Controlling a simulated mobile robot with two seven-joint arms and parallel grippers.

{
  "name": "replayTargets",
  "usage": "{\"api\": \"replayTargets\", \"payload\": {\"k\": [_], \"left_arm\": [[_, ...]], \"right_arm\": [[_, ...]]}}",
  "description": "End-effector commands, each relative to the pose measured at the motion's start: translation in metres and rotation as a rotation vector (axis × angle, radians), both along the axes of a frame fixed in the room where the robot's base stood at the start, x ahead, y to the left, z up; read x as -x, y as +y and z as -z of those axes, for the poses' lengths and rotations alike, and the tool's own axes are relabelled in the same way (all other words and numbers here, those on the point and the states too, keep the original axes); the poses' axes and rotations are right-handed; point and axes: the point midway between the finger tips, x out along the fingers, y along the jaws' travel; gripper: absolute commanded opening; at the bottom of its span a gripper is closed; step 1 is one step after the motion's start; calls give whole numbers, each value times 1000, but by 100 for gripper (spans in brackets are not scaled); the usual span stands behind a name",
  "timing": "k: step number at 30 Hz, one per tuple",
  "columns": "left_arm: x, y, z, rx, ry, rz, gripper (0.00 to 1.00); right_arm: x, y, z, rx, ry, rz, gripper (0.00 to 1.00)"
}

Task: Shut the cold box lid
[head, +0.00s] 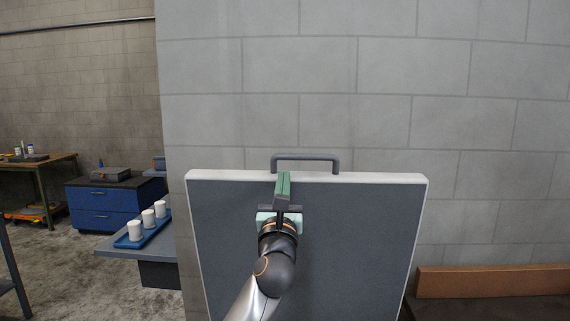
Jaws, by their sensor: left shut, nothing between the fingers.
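The cold box lid (350,230) stands raised in the middle of the head view, with a dark grey face and a white rim. A grey bar handle (305,158) sticks up from its top edge. My left gripper (283,180) is shut and empty in front of the lid's face, its fingertips close to the top edge just below the handle. I cannot tell whether the fingers touch the lid. The body of the cold box is not in view. My right gripper is not in view.
A grey block wall (480,120) rises behind the lid. At the left, a table (125,246) bears a blue tray (150,232) with three white cups. A blue drawer cabinet (105,208) and a workbench (45,168) stand farther back. A brown ledge (490,281) is at the lower right.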

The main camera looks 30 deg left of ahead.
Motion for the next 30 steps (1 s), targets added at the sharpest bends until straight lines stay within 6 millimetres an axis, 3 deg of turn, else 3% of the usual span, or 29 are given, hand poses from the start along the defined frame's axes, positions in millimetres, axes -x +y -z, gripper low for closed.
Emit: {"api": "replayTargets", "payload": {"k": [6, 12, 30], "left_arm": [[-28, 14, -16, -3, -1, -1, 0], [-40, 20, -22, -2, -1, 0, 0], [-39, 19, -18, -7, -13, 1, 0]], "right_arm": [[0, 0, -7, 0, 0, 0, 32], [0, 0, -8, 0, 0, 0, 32], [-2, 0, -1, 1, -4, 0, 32]]}}
